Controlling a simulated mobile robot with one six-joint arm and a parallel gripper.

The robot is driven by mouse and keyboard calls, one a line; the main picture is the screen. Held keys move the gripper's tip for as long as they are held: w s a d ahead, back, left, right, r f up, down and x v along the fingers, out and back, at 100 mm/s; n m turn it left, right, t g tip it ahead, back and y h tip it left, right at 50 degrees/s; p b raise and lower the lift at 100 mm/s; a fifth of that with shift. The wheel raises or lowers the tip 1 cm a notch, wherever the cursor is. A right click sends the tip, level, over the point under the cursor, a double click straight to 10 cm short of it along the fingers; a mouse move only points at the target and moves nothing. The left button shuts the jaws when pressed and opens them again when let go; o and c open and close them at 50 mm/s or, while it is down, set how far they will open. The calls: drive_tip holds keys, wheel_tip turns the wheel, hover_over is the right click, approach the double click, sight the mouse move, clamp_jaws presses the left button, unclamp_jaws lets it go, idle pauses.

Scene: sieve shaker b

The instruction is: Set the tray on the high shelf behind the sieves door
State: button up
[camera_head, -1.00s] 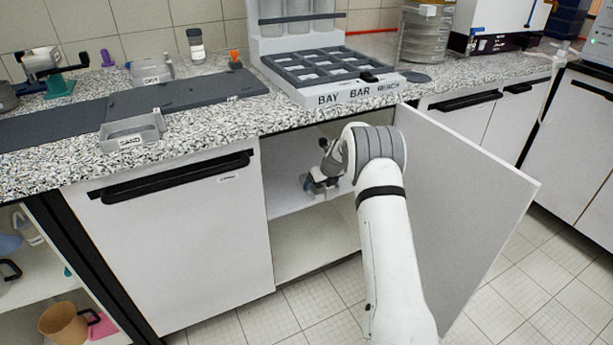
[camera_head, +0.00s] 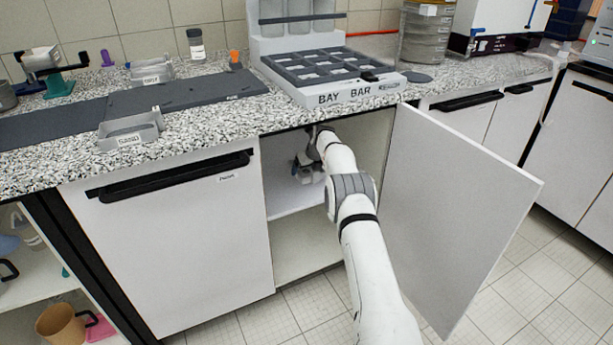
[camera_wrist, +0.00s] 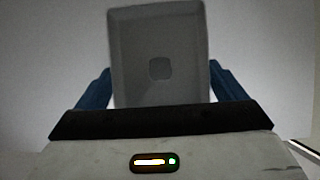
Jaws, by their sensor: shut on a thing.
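A small grey tray (camera_wrist: 160,35) is between the blue fingers of my gripper (camera_wrist: 160,85) in the wrist view, and the fingers are shut on it. In the head view my gripper (camera_head: 303,172) is inside the open cabinet, above its upper shelf (camera_head: 290,202). The tray is small and partly hidden there by my wrist. I cannot tell whether it touches the shelf. The cabinet door (camera_head: 455,215) stands wide open to the right of my arm. No label shows on its visible face.
The speckled counter (camera_head: 215,118) overhangs the cabinet opening closely above my arm. A closed cabinet front (camera_head: 175,240) is on the left. A tray labelled SAND (camera_head: 130,130) and a compartmented rack (camera_head: 325,72) stand on the counter. The cabinet's lower space (camera_head: 300,245) looks empty.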

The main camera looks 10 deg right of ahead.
sight(308, 174)
drive_tip(key=shift+f+b, duration=0.55)
drive_tip(key=shift+f, duration=1.2)
drive_tip(key=shift+f, duration=0.2)
drive_tip(key=o, duration=0.7)
drive_tip(key=shift+r, duration=0.1)
